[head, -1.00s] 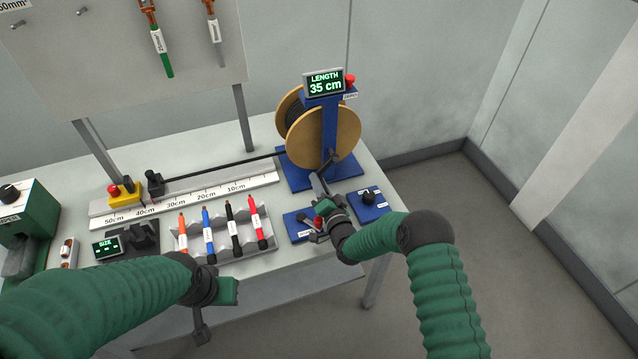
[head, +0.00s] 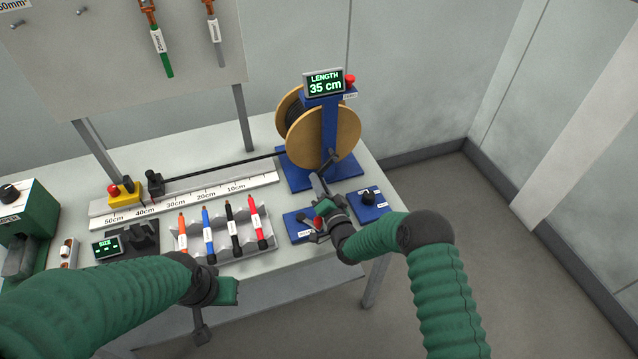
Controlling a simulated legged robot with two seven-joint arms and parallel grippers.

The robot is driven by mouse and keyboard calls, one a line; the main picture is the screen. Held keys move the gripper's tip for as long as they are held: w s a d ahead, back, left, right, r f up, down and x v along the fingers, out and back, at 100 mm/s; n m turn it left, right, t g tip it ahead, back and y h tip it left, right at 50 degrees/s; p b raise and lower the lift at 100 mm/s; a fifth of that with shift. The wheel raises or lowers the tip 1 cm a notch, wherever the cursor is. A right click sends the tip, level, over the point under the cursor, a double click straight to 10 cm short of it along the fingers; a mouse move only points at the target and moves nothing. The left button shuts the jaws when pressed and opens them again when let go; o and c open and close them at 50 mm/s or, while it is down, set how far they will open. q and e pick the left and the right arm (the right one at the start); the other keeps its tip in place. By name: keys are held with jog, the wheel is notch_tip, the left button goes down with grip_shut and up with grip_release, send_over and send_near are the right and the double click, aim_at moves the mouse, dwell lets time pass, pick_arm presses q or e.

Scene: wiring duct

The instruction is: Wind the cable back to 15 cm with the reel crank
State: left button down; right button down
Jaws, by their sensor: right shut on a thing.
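The cable reel (head: 303,137) has tan wooden flanges on a blue stand (head: 330,128) at the right end of the bench. Its display (head: 324,84) reads LENGTH 35 cm. The dark crank (head: 332,159) is on the reel's front. My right gripper (head: 319,185) is at the crank's lower end and shut on its handle, which the fingers mostly hide. The black cable (head: 222,163) runs left from the reel along the white ruler (head: 215,192). My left gripper (head: 201,330) hangs low in front of the bench, away from the reel; its jaw opening is unclear.
A grey rack (head: 240,240) holds several coloured pens or tools. A blue lever panel (head: 298,229) and a blue knob panel (head: 369,206) lie close to my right gripper. A yellow box with a red button (head: 124,194) stands at the ruler's left. A red button (head: 350,80) is beside the display.

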jog(key=shift+d+f, duration=0.3)
jog(key=shift+f, duration=0.15)
dwell(0.4)
